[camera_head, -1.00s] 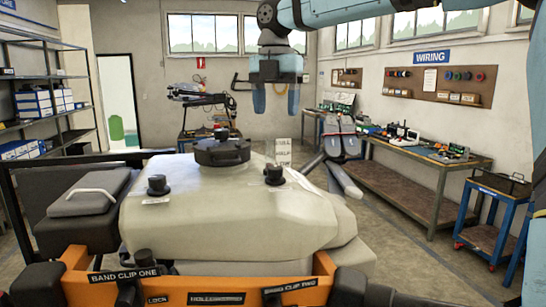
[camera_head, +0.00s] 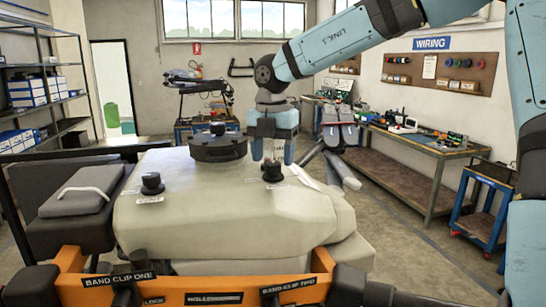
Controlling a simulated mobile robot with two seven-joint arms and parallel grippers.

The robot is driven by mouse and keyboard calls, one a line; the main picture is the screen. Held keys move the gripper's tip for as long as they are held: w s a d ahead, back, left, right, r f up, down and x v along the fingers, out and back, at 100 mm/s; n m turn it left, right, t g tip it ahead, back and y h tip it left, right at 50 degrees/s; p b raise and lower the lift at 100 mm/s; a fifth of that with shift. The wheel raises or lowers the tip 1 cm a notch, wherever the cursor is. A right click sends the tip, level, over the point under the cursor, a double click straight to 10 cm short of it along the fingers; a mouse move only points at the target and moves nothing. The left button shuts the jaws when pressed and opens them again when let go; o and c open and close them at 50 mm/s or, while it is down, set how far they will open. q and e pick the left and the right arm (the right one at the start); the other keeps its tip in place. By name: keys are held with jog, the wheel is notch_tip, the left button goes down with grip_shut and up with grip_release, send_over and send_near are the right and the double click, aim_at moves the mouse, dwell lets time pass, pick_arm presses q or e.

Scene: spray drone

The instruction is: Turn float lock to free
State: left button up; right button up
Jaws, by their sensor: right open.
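A large beige tank (camera_head: 225,222) fills the lower middle of the head view. On its top are a black round lid (camera_head: 218,147), a black knob (camera_head: 152,184) at the left and a second black knob (camera_head: 272,172) at the right. I cannot read which knob is the float lock. The upright level sign behind is mostly hidden by the gripper. My left gripper is not in view.
An orange bar (camera_head: 200,287) with black labelled clips crosses the front of the tank. A grey pad with a white handle (camera_head: 85,193) is at the left. Dark folded arm parts (camera_head: 340,140) stand behind the tank's right side. A workbench (camera_head: 420,150) lines the right wall.

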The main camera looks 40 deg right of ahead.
jog(key=shift+f, duration=0.9)
jog(key=shift+c, duration=0.4)
